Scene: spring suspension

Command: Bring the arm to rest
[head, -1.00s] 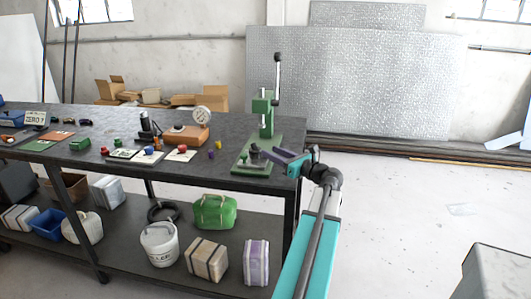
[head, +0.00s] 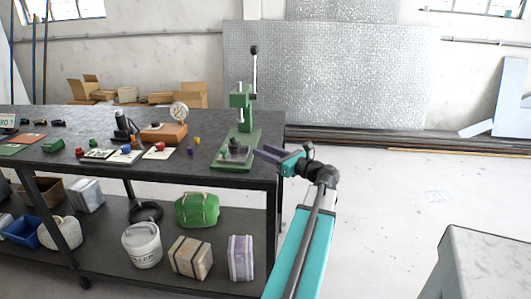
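My teal and grey arm (head: 305,240) rises from the bottom of the head view, right of the workbench (head: 60,165). My gripper (head: 268,154) is at the bench's right end, pointing left. It lies just right of the green press (head: 240,125) and appears close to the right edge of its base. I see its dark fingers nearly edge-on and small, so their opening is unclear. Nothing held shows clearly. The press stands upright with its lever up.
The lower shelf holds a green bag (head: 197,210), a white bucket (head: 142,245) and boxes. A grey block (head: 490,265) stands at bottom right. The floor between is clear.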

